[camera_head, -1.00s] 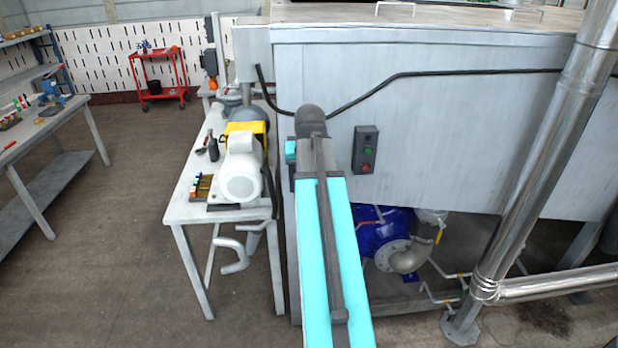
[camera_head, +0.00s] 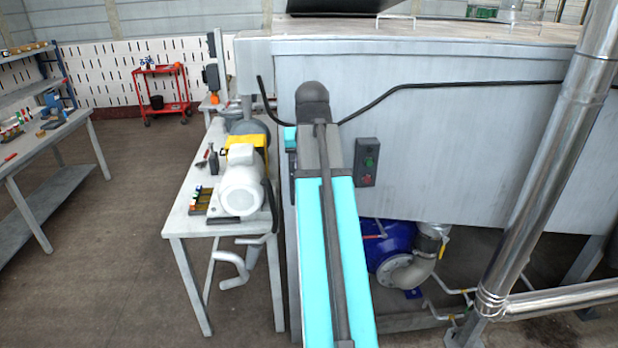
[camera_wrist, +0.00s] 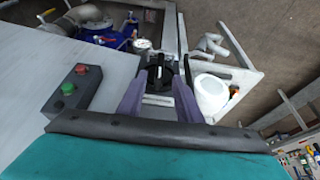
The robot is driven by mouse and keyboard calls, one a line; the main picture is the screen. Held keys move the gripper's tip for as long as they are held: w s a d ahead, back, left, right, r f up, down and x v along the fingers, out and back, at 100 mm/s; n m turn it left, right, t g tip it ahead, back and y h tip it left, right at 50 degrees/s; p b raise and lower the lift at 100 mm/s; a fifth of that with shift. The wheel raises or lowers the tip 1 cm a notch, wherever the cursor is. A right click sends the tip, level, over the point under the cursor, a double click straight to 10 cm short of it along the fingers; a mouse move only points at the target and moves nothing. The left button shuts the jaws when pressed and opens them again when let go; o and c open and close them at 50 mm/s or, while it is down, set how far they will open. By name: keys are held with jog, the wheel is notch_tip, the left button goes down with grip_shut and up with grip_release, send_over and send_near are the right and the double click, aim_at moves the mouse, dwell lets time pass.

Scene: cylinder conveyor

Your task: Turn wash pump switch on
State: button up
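A dark switch box (camera_head: 366,162) with a green button above a red one is on the grey metal panel, right of my arm. It also shows at the left in the wrist view (camera_wrist: 73,88), red above green there. My gripper (camera_wrist: 159,76) shows in the wrist view with its two purple-grey fingers apart. A black knob-like part (camera_wrist: 158,72) on a light plate shows between the fingers; I cannot tell whether they touch it. In the head view, my arm hides the gripper and this black part.
A white and yellow motor (camera_head: 241,181) stands on a table (camera_head: 182,217) left of my arm. A black cable (camera_head: 430,86) crosses the grey machine panel (camera_head: 470,140). A blue pump (camera_head: 388,245) is below. A steel pipe (camera_head: 556,150) rises at the right. Floor is open at the left.

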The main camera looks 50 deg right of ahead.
jog(key=shift+b+v, duration=0.3)
jog(key=shift+v, duration=1.5)
jog(key=shift+s, duration=0.1)
